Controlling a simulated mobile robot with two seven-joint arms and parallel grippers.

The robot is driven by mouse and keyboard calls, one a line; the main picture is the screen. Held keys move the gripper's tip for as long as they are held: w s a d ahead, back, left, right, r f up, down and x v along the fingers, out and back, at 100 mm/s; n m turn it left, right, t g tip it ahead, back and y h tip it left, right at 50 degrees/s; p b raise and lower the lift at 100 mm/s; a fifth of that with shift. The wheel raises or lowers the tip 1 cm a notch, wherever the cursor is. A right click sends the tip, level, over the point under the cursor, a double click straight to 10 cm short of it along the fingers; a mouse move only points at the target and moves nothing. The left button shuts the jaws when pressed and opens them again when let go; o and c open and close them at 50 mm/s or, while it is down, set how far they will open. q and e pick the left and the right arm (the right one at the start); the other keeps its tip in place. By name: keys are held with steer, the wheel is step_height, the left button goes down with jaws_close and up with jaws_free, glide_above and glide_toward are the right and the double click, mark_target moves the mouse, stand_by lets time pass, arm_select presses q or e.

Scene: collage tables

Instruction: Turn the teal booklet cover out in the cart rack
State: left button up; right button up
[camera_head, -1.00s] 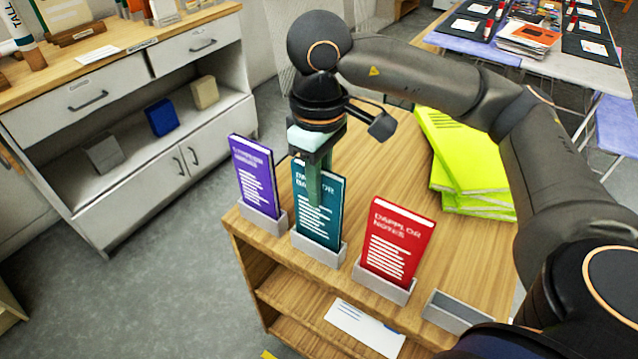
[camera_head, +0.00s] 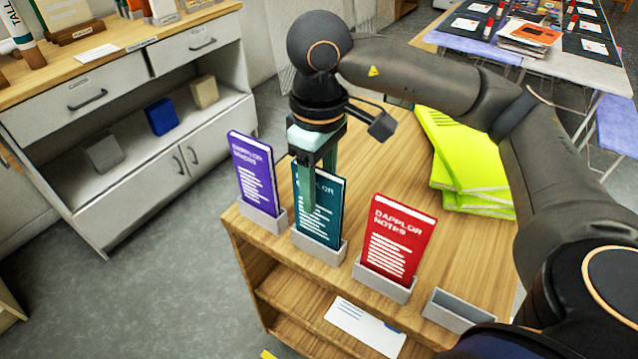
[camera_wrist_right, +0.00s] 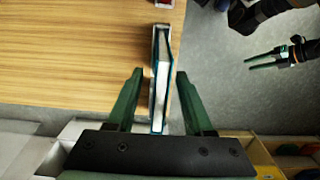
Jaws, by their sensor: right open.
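The teal booklet (camera_head: 320,222) stands upright in a grey holder (camera_head: 318,250) at the front edge of the wooden cart top. Its face with title and white text lines is toward the head camera. My right gripper (camera_head: 318,185) is above it, pointing down and open, with one finger in front of the cover, hiding part of the title. In the right wrist view, the booklet (camera_wrist_right: 160,85) lies between the two open fingers with gaps on both sides.
A purple booklet (camera_head: 253,175) and a red booklet (camera_head: 397,240) stand in holders on either side. An empty holder (camera_head: 458,310) is at the right. Lime-green folders (camera_head: 470,175) lie behind on the cart top. A white card (camera_head: 365,328) lies on the shelf below.

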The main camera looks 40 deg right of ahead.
steer(key=shift+r, duration=0.45)
arm_select(q)
step_height(320, 180, up, 3)
steer(key=p, duration=0.3)
steer(key=shift+w+r, duration=0.1)
steer(key=shift+r, duration=0.05)
arm_select(e)
step_height(320, 180, up, 12)
steer(key=shift+f, duration=0.2)
arm_select(q)
steer(key=shift+s, duration=0.2)
arm_select(e)
steer(key=shift+s, duration=0.1)
